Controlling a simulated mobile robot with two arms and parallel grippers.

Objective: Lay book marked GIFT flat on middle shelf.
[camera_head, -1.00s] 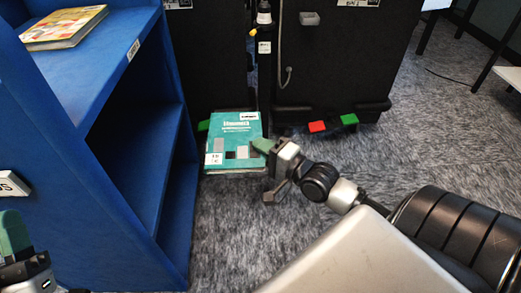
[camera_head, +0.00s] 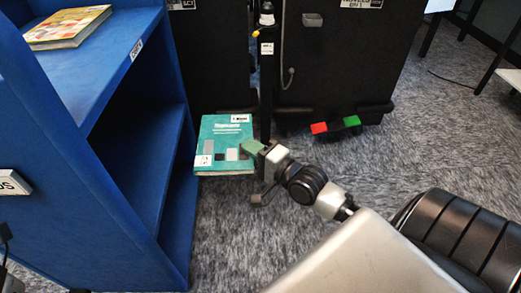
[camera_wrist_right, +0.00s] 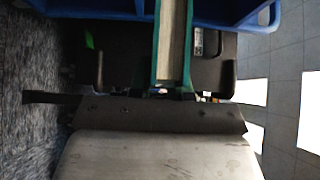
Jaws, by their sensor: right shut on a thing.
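My right gripper (camera_head: 252,150) is shut on the lower right edge of a teal book (camera_head: 222,135). The book is held out with its cover facing the head camera; its title and any GIFT mark are not legible. In the right wrist view the book (camera_wrist_right: 172,45) shows edge-on, page block between teal covers, in the gripper (camera_wrist_right: 174,92). A blue shelf unit (camera_head: 55,215) stands at the left, with an inner shelf (camera_head: 140,165) seen through its open side, apparently empty. The book is just right of the unit's edge. My left gripper is not clearly visible.
A yellow-and-red book (camera_head: 68,27) lies on the unit's upper board. Black cabinets (camera_head: 345,65) with red and green blocks (camera_head: 335,125) near their base stand behind. A table leg (camera_head: 490,70) shows at far right.

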